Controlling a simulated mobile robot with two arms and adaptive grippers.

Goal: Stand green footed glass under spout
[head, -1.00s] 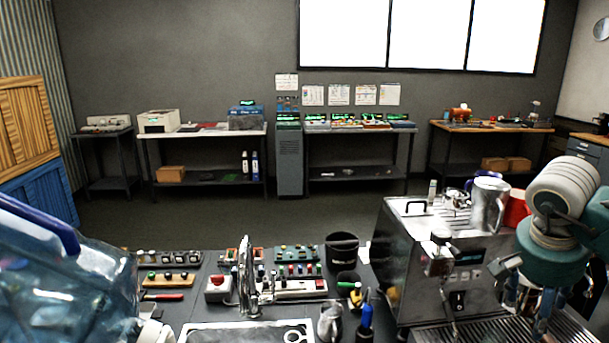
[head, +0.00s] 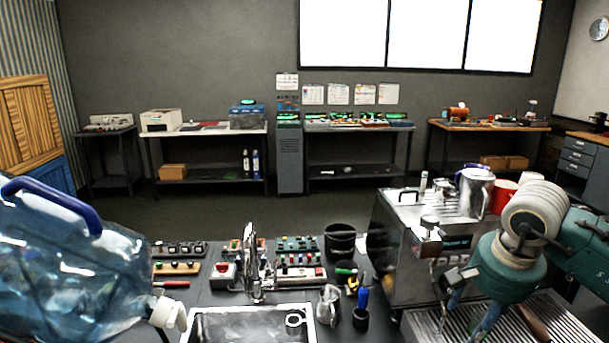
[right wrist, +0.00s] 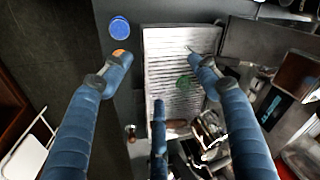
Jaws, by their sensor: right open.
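The steel brewer (head: 395,245) stands at the right in the head view, with its slatted drip tray (head: 570,325) in front. My right gripper (head: 470,312) hangs over the left part of this tray, its blue fingers spread and empty. The right wrist view looks down between the open fingers (right wrist: 157,55) at the tray (right wrist: 160,45). A small round green shape (right wrist: 183,82), perhaps the green footed glass from above, shows over the slats close to one fingertip; I cannot tell its foot. My left gripper is out of view.
A large blue water bottle (head: 70,265) fills the left. A sink (head: 250,325), a steel pitcher (head: 329,305) and a cup (head: 361,319) with a blue-handled tool stand left of the brewer. A brown handle (head: 533,320) lies over the tray. Jugs and mugs crowd the brewer's top.

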